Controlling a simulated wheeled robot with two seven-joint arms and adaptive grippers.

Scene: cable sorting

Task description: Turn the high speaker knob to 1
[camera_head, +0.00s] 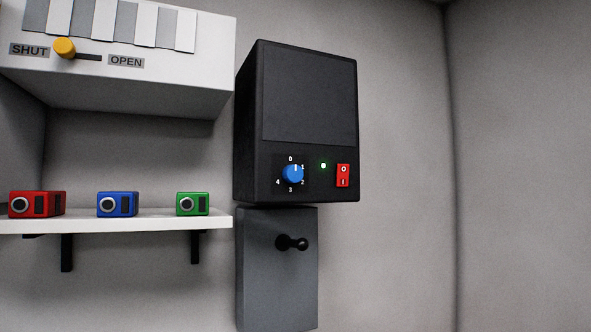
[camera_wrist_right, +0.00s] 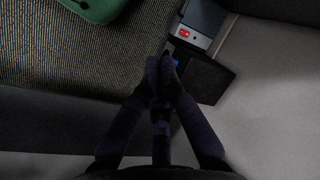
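A black speaker (camera_head: 308,100) is mounted high on the wall in the head view. Its blue knob (camera_head: 291,175) sits on the lower front, ringed by the numbers 0 to 4. The knob's white mark points up and slightly right, between 0 and 1 as far as I can tell. No gripper shows in the head view. In the right wrist view my right gripper (camera_wrist_right: 161,67) is dark, with its fingertips drawn together and nothing visible between them. A small blue patch (camera_wrist_right: 175,62) shows just beyond the tips; I cannot tell what it is. My left gripper is out of view.
A red switch (camera_head: 343,175) and lit green light are right of the knob. A shelf (camera_head: 120,222) holds red, blue and green devices. A SHUT/OPEN slider (camera_head: 64,47) is upper left. The right wall is bare.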

